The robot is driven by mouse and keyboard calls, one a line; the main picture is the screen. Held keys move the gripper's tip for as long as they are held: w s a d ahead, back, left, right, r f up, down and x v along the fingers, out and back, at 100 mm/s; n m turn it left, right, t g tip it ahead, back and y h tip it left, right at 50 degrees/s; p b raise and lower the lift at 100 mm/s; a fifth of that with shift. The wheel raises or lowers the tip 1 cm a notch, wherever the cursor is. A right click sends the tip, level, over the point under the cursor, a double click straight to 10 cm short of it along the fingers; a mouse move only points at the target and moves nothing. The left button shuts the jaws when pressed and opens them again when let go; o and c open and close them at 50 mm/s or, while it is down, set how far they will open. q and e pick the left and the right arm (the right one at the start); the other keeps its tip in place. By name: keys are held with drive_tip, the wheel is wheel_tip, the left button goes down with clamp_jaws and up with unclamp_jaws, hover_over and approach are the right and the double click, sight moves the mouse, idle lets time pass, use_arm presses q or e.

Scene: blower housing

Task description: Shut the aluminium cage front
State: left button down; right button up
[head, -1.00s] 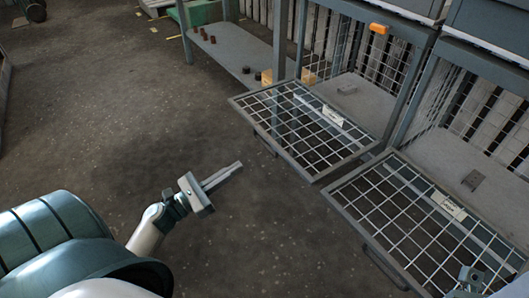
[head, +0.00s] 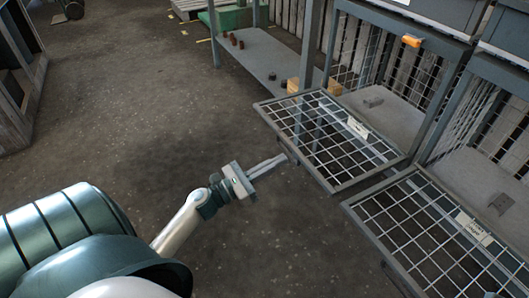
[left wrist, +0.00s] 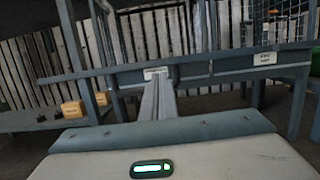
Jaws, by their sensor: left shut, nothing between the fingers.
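Two wire-mesh cage fronts hang folded down, open and roughly level. The left cage front (head: 325,141) stands before a cage with a small grey block inside; the right cage front (head: 432,232) is nearer to me. Each carries a pale label; I cannot read which one says aluminium. My left gripper (head: 284,159) is shut and empty, its fingertips close to the outer edge of the left front, where its handle is hidden. Whether they touch is unclear. In the left wrist view, the shut fingers (left wrist: 158,88) point at a front bar with a label (left wrist: 155,73).
An orange piece (head: 411,41) sits at the top of the left cage's opening. A grey low shelf (head: 262,57) with small dark cylinders and wooden blocks (head: 293,86) stands behind. The floor (head: 130,110) to the left is clear.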

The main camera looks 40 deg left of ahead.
use_arm(q)
drive_tip(key=shift+x, duration=1.15)
drive_tip(key=shift+r+p, duration=0.15)
drive_tip(key=shift+p, duration=0.15)
drive_tip(key=shift+r+p, duration=0.2)
drive_tip(key=shift+p, duration=0.15)
